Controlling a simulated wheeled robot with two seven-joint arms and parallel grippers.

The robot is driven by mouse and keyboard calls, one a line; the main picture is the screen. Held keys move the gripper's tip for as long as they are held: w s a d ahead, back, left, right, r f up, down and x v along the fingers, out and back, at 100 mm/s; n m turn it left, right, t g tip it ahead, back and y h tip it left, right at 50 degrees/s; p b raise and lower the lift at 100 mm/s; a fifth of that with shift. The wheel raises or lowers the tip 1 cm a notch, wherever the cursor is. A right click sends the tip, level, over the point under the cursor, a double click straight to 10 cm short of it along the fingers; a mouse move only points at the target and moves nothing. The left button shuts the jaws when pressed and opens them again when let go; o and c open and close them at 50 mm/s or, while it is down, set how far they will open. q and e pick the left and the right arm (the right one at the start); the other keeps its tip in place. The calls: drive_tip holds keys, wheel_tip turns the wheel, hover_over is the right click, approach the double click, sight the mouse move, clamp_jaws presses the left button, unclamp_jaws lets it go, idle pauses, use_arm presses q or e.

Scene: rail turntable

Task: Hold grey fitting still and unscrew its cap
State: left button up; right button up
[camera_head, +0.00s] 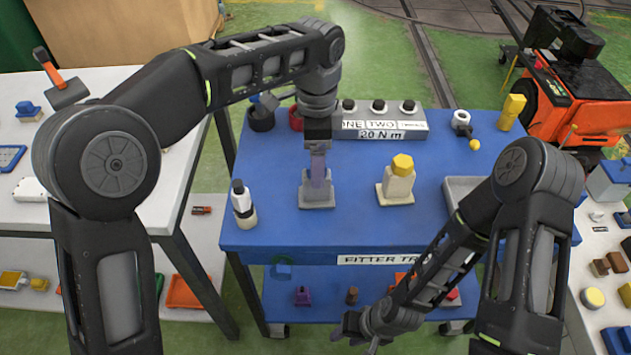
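The grey fitting (317,201) stands upright on the blue trolley top, left of the middle; its square base shows. My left gripper (318,150) points straight down over it and hides its upper part. A narrow purple-grey piece shows between gripper and base; I cannot tell whether it is the cap or the fitting's body, or whether the fingers are closed on it. My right gripper (355,335) hangs low in front of the trolley, well away from the fitting. Its fingers look spread, with nothing seen between them.
A beige fitting with yellow cap (397,183) stands right of the grey one. A black-and-white bottle (243,205) stands left. Behind is a grey block with labels (385,122). A grey tray (460,190) lies right, partly behind my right arm. The trolley's front edge separates my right gripper from the top.

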use_arm(q)
drive_tip(key=shift+r, duration=1.35)
